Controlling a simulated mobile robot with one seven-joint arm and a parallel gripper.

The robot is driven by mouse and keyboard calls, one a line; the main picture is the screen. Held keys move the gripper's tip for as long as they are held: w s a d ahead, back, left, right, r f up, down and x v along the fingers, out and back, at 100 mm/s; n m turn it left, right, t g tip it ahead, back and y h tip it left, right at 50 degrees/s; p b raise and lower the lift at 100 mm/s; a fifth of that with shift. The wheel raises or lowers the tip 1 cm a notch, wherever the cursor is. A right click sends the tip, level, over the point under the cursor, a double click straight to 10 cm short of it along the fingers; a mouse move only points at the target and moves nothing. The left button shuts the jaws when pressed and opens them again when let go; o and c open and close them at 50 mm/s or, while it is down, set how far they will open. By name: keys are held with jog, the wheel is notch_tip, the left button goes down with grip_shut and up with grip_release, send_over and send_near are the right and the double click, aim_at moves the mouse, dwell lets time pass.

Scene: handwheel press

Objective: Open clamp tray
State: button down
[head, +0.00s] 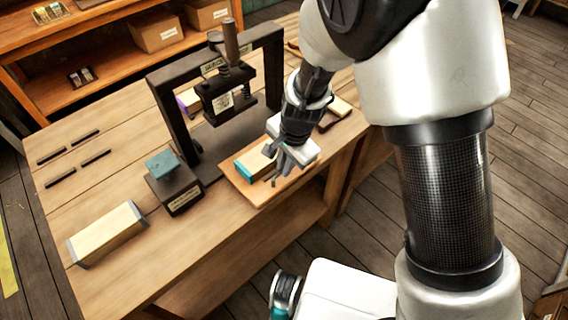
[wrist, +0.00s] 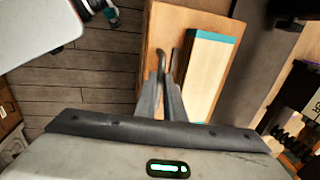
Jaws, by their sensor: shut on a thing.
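The clamp tray (head: 262,197) is a flat wooden board at the front of the dark press (head: 172,118), reaching to the table's front edge. A pale block with a teal end (head: 247,166) lies on it. In the wrist view the tray (wrist: 160,30) runs up the picture, with the pale, teal-edged block (wrist: 207,75) on its right side. My gripper (head: 277,175) is over the tray, beside the block. In the wrist view its fingers (wrist: 166,72) are close together on what looks like the tray's slim dark handle; the fingers hide most of it.
A small dark box with a teal top (head: 172,190) stands left of the tray. A pale block with grey ends (head: 107,234) lies at the table's front left. Dark slots mark the table's left side. Shelves with cardboard boxes (head: 155,32) stand behind. Floor is open in front.

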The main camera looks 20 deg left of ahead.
jog(key=c, duration=1.8)
grip_release()
jog(key=shift+c, duration=0.2)
jog(key=s+d+r+p, duration=0.1)
jog(key=d+r, duration=0.2)
jog(key=r, duration=1.4)
jog(key=shift+s+p, duration=0.25)
jog(key=shift+p, duration=0.1)
jog(key=shift+r, duration=0.15)
